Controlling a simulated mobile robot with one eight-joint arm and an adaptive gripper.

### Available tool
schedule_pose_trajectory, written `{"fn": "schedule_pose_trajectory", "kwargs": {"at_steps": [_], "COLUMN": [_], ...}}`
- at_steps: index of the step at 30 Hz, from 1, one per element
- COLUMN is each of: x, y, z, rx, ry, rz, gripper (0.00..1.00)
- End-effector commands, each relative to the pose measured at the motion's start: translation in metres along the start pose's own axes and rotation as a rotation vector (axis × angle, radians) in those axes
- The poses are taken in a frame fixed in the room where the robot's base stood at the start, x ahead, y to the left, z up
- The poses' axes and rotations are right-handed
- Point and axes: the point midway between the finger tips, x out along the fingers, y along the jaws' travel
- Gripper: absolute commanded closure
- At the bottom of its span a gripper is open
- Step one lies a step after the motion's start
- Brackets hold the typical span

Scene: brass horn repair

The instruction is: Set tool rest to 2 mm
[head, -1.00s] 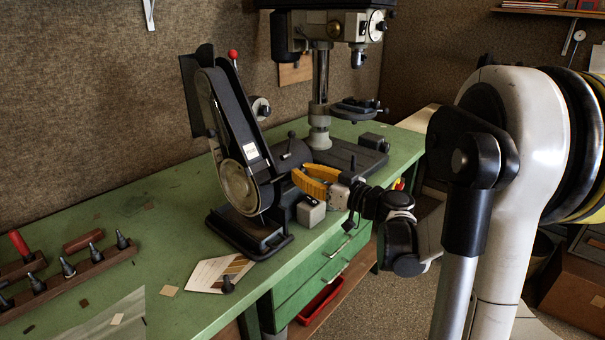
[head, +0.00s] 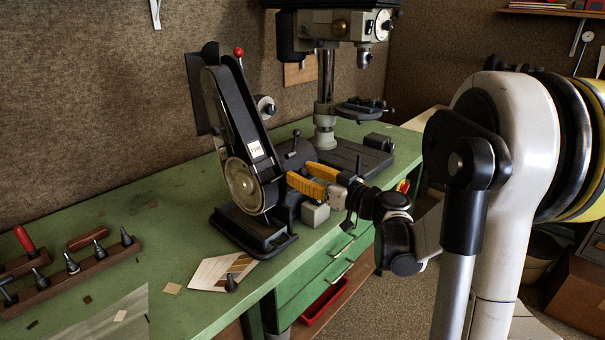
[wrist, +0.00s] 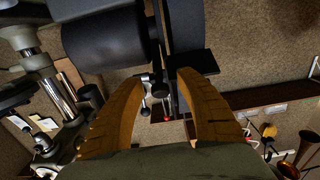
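The black belt grinder (head: 243,137) stands on the green bench with its belt arm tilted up and a round metal wheel cover at its side. My gripper (head: 297,174), with orange-yellow fingers, is just right of its lower part. In the wrist view my gripper (wrist: 163,77) is open, one finger on each side of a dark knob (wrist: 160,93) and a small silver part (wrist: 147,79). I see no clear contact. A flat black plate (wrist: 198,63) by the right fingertip may be the tool rest. No 2 mm gap or scale is readable.
A drill press (head: 325,100) stands behind the grinder. A grey block (head: 315,214) sits just below my fingers. A red-ball lever (head: 239,52) tops the grinder.

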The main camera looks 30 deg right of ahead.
Motion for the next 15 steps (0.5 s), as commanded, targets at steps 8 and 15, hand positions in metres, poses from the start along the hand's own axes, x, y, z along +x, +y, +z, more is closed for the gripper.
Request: {"fn": "schedule_pose_trajectory", "kwargs": {"at_steps": [8,15], "x": [-0.009,-0.059], "y": [0.001,0.002], "z": [-0.001,-0.001], "rx": [0.001,0.001], "ry": [0.001,0.001], "rz": [0.002,0.006], "gripper": [0.58,0.58]}}
